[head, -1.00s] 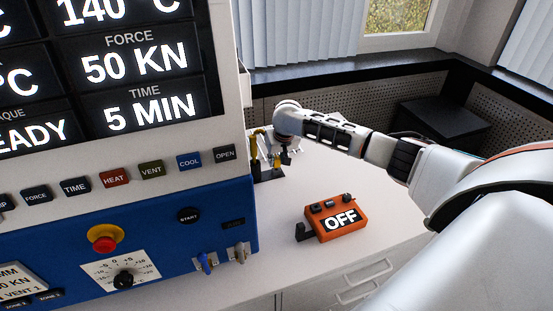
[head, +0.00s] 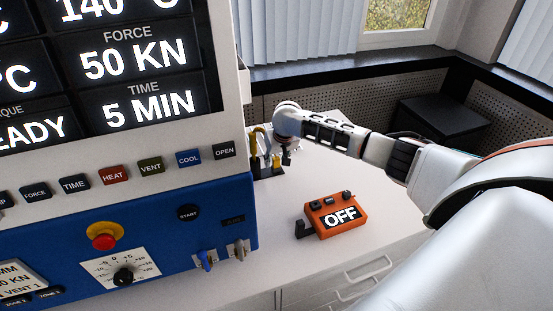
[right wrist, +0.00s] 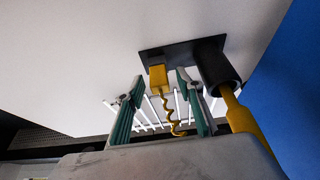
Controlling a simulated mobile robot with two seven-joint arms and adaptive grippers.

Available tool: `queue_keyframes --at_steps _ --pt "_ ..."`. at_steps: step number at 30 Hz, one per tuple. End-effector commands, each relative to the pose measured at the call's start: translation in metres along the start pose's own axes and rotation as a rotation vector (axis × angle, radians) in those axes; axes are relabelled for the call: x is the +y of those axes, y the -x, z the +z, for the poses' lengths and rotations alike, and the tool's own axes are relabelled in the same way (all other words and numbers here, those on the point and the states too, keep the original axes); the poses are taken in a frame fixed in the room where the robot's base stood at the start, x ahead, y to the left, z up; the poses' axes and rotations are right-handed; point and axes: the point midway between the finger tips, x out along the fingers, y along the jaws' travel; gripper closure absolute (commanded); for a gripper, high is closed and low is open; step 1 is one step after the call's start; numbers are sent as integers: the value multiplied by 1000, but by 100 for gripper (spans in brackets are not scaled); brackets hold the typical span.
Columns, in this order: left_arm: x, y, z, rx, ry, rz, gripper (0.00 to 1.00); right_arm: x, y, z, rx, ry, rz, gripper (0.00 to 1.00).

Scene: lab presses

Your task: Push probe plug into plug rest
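The yellow probe plug (right wrist: 158,77) with its coiled yellow cable meets a black plate, the plug rest (right wrist: 182,53), in the right wrist view. I cannot tell how deeply it sits. My right gripper (right wrist: 160,80) is open; its two teal-padded fingers are apart on either side of the plug, with gaps visible. In the head view the plug (head: 276,161) is small beside the press, on the black rest (head: 268,172). My right gripper (head: 287,155) is just right of it, its fingertips partly unclear. My left gripper is not in view.
A black cylindrical holder (right wrist: 216,64) with a yellow-handled tool (right wrist: 237,113) stands beside the plug. The blue press (head: 130,235) is close on the left. An orange box reading OFF (head: 337,216) lies on the white counter (head: 295,270). White rods show behind the fingers.

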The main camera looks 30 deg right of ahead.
Motion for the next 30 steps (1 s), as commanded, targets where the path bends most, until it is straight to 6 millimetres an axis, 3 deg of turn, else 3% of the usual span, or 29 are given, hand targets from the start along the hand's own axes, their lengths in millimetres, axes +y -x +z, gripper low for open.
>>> queue_keyframes --at_steps 5,15,21,30 --pt "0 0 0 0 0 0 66 0 12 -1 2 0 -1 63" --pt "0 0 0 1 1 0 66 0 78 -2 4 2 -1 63" --pt "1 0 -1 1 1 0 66 0 107 -1 2 1 -1 63" --pt "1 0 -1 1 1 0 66 0 120 0 0 0 0 63"
